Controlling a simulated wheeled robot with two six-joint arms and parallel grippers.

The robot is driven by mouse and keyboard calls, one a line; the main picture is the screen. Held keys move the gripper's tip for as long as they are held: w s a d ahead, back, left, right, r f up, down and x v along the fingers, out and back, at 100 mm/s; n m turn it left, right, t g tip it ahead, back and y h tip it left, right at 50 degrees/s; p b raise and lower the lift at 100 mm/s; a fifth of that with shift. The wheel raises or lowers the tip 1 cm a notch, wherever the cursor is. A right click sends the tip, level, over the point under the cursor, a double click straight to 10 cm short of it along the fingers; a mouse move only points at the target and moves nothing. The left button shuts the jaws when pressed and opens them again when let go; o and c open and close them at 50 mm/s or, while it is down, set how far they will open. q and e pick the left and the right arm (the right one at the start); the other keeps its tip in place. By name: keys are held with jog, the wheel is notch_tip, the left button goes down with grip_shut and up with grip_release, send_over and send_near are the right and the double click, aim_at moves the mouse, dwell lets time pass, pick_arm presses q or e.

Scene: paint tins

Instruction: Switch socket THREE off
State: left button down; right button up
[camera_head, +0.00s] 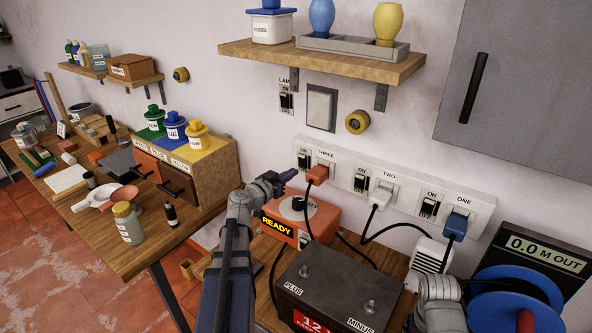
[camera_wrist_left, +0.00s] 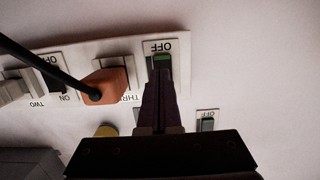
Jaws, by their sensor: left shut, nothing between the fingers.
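The white socket strip (camera_head: 340,171) is on the wall, with sockets marked THREE, TWO and ONE. Socket THREE holds an orange plug (camera_head: 317,174), also in the left wrist view (camera_wrist_left: 104,86). Its switch (camera_head: 303,161) is just left of the plug. In the left wrist view, that switch (camera_wrist_left: 162,62) shows green beside the OFF label, and the fingers cover the rest. My left gripper (camera_wrist_left: 161,78) is shut and empty, its tips at the switch; I cannot tell whether they touch. It also shows in the head view (camera_head: 288,175). My right gripper is out of view.
An orange box reading READY (camera_head: 277,228) and a dark battery (camera_head: 338,287) stand below the strip. Socket TWO has a white plug (camera_head: 381,195), ONE a blue plug (camera_head: 457,223). Cords hang below. A lamp switch (camera_head: 286,101) is above, under a shelf (camera_head: 320,60).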

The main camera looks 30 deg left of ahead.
pick_arm(q)
jog(key=shift+s+a+r, duration=0.1)
jog(key=shift+s+r, duration=0.05)
jog(key=shift+s, duration=0.85)
jog(key=shift+s+a+r, duration=0.1)
jog(key=shift+s+r, duration=0.05)
jog(key=shift+s, duration=0.85)
